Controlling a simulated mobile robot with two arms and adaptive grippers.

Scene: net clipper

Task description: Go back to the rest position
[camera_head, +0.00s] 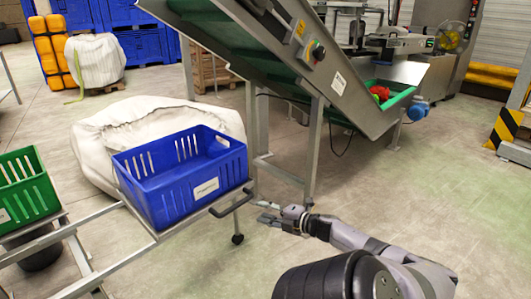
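My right gripper (268,213) is in the middle of the head view, at the end of my grey arm coming in from the lower right. Its two fingers point left and look apart, with nothing seen between them. It is just right of the black handle (232,203) of a metal cart frame (130,256). A blue crate (172,205) with slotted walls stands on that frame and looks empty. My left gripper is not in view.
A green crate (22,190) stands at the left edge. A white sack (105,135) lies behind the blue crate. An inclined conveyor (290,62) on metal legs rises behind, with a red item (380,92) in its green lower end. Floor to the right is clear.

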